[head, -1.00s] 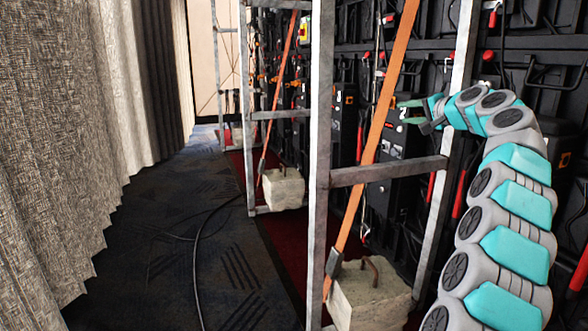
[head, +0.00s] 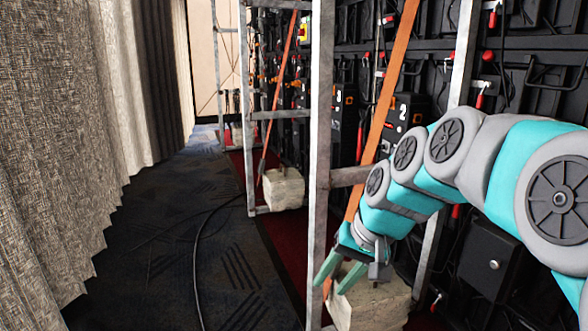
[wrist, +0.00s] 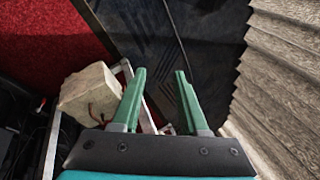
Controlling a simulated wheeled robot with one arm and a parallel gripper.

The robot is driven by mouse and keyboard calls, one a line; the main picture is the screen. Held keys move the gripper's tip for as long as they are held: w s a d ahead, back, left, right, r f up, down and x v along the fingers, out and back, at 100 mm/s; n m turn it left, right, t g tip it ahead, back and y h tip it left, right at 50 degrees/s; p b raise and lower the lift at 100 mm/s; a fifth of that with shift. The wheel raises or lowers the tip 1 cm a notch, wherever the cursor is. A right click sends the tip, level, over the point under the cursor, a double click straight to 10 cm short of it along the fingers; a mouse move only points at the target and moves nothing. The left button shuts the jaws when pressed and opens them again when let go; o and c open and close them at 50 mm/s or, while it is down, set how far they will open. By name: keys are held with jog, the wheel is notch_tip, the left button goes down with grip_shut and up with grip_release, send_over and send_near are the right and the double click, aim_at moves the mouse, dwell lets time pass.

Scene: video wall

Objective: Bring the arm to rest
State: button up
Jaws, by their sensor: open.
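My arm reaches in from the right edge of the head view, grey and teal, bent down toward the left. My gripper (head: 335,275) is at its end, pointing down and left, in front of the metal frame and above the near concrete block (head: 372,306). In the wrist view my gripper (wrist: 160,98) shows two green fingers spread apart with nothing between them. The near concrete block also shows left of the fingers (wrist: 88,92). I cannot tell whether the gripper touches the frame.
A metal frame (head: 320,130) with an orange strap (head: 392,80) stands close to my arm. Behind it is the black video wall back (head: 530,80). A grey curtain (head: 50,150) hangs at the left. A cable (head: 196,250) lies on the dark carpet (head: 150,270), otherwise open.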

jog(key=s+d+f+n+g+h, duration=0.1)
jog(key=s+d+f, duration=0.25)
jog(key=s, duration=0.55)
jog(key=s+d+f+g+h, duration=0.2)
jog(key=s+f, duration=0.3)
jog(key=s, duration=0.3)
jog(key=s+d+f+n+g+h, duration=0.1)
jog(key=s+d+f, duration=0.1)
jog(key=s+f, duration=0.5)
notch_tip(320, 180, up, 16)
jog(key=s+p, duration=0.1)
jog(key=p, duration=1.2)
jog(key=shift+s, duration=0.4)
jog(key=shift+d, duration=0.1)
